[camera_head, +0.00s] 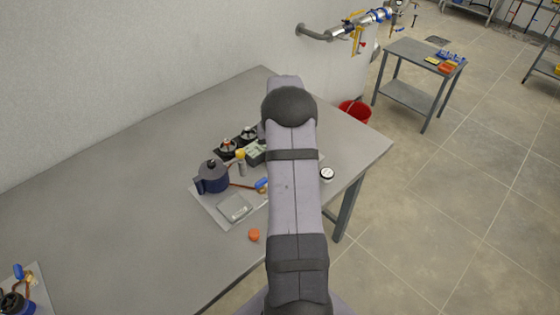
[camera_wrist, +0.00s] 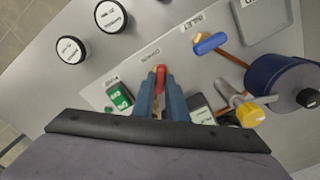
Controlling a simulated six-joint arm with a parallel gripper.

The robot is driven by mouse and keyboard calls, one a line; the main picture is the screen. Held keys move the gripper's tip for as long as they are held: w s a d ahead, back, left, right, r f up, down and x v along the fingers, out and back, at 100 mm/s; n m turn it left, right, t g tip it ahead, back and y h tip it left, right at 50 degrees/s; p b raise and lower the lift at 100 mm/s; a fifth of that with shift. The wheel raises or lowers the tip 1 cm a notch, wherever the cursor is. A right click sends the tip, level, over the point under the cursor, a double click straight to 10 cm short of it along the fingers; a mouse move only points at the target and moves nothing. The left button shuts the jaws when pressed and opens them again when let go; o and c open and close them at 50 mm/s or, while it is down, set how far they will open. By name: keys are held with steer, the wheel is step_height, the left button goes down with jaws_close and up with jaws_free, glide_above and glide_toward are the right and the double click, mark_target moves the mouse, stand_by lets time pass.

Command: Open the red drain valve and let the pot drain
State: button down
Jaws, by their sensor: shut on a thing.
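The red drain valve handle (camera_wrist: 161,74) shows in the wrist view beside a label that seems to read drain. My gripper (camera_wrist: 158,84) is shut on this handle, one blue-grey finger on each side. Whether the valve is open or closed I cannot tell. The dark blue pot (camera_wrist: 276,82) stands to the right in the wrist view. In the head view the pot (camera_head: 213,179) is upright on the grey panel (camera_head: 208,208). My arm hides the gripper and the red handle in the head view. The liquid in the pot is not visible.
A blue inlet valve handle (camera_wrist: 211,43) on a copper pipe and a yellow knob (camera_wrist: 251,115) are close by. A green switch (camera_wrist: 119,97) sits left of the fingers. An orange cap (camera_head: 254,235) lies on the table.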

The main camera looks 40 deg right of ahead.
steer(key=n, duration=0.4)
steer(key=shift+n, duration=1.9)
steer(key=c, duration=1.8)
jaws_free()
steer(key=shift+o, duration=0.2)
steer(key=shift+r, duration=0.1)
steer(key=shift+r+b, duration=1.3)
steer(key=shift+r, duration=2.35)
